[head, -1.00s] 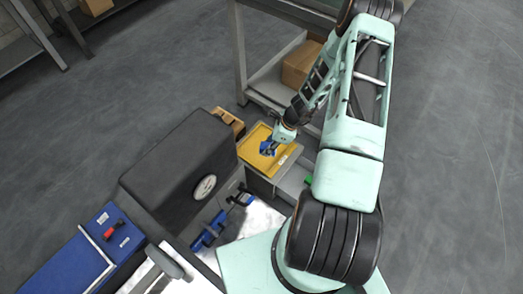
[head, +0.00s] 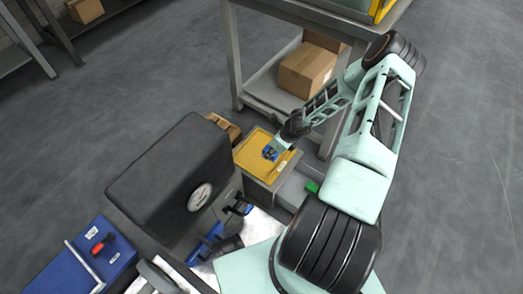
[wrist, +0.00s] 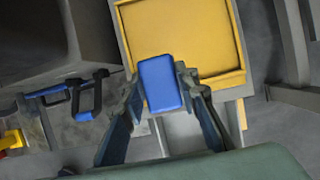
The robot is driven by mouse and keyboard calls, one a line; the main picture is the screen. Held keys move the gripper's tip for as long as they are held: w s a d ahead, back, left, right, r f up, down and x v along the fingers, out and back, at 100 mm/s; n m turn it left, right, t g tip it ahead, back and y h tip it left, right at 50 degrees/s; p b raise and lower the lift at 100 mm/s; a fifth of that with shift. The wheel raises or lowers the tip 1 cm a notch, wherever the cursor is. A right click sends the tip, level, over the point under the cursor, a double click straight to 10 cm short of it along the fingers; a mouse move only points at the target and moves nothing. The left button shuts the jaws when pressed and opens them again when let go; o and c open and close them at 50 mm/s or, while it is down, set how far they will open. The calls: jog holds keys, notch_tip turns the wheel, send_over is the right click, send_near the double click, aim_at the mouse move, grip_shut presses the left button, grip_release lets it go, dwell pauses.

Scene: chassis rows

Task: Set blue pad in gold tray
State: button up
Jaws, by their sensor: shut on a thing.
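The blue pad (wrist: 160,84) is a small rounded block between the two fingers of my gripper (wrist: 162,92) in the wrist view. My gripper is shut on it. The gold tray (wrist: 188,38) lies beyond the pad, and the pad overlaps the tray's near edge in that view. In the head view, the pad (head: 270,153) shows over the right part of the tray (head: 253,162), with my gripper (head: 273,150) at it. I cannot tell whether the pad touches the tray.
A dark box with a round dial (head: 180,170) stands left of the tray. Blue clamps (head: 210,240) lie in front of it. A shelf with a cardboard box (head: 307,70) stands behind my arm.

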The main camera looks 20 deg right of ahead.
aim_at(268, 145)
jog(key=w, duration=0.1)
jog(key=w+f, duration=0.1)
jog(key=w, duration=0.1)
jog(key=shift+w+a+f, duration=0.15)
jog(key=shift+w+f, duration=0.15)
jog(key=shift+w, duration=0.05)
jog(key=w+f+b, duration=0.1)
jog(key=w+f, duration=0.1)
jog(key=w+f+b, duration=0.1)
jog(key=w+f, duration=0.1)
jog(key=f, duration=0.1)
jog(key=shift+w+a+f, duration=0.15)
jog(key=shift+w+f, duration=0.2)
jog(key=shift+w, duration=0.05)
jog(key=shift+w+f+b, duration=0.15)
jog(key=shift+f+b, duration=0.55)
jog(key=shift+f, duration=0.95)
jog(key=shift+f, duration=0.1)
jog(key=o, duration=1.1)
jog(key=p+v, duration=0.4)
jog(key=v, duration=0.8)
